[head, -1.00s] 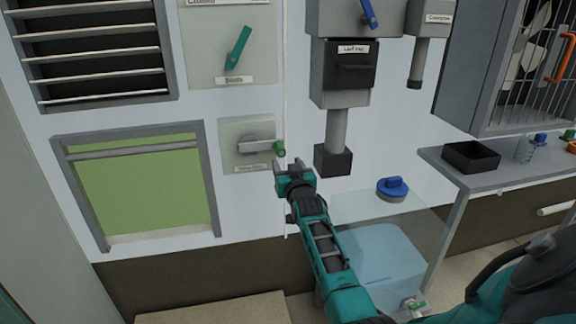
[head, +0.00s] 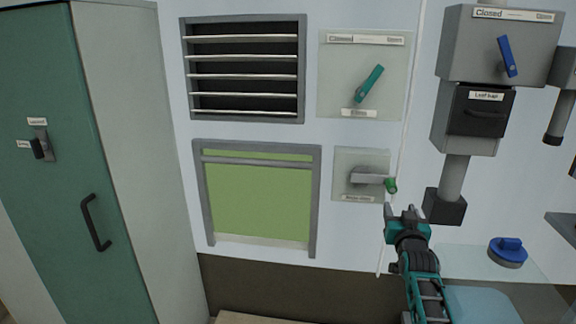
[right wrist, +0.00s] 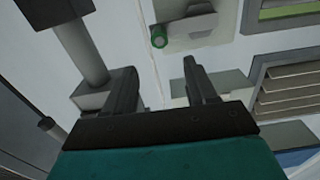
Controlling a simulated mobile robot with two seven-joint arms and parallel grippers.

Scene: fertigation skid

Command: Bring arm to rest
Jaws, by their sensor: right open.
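My right gripper (head: 405,213) is open and empty, just below and to the right of a grey lever with a green tip (head: 374,181) on a pale plate. In the right wrist view the two fingers (right wrist: 158,80) stand apart with nothing between them, and the green-tipped lever (right wrist: 160,38) shows beyond them. The fingers appear apart from the lever. My right arm reaches up from the lower right of the head view. My left gripper is not in view.
A leaf trap box (head: 477,112) with a grey pipe (head: 455,180) is right of the gripper. A blue-capped clear tank (head: 508,250) stands below right. A teal lever (head: 369,84), louvre (head: 244,68), green panel (head: 258,200) and teal cabinet (head: 75,150) are to the left and above.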

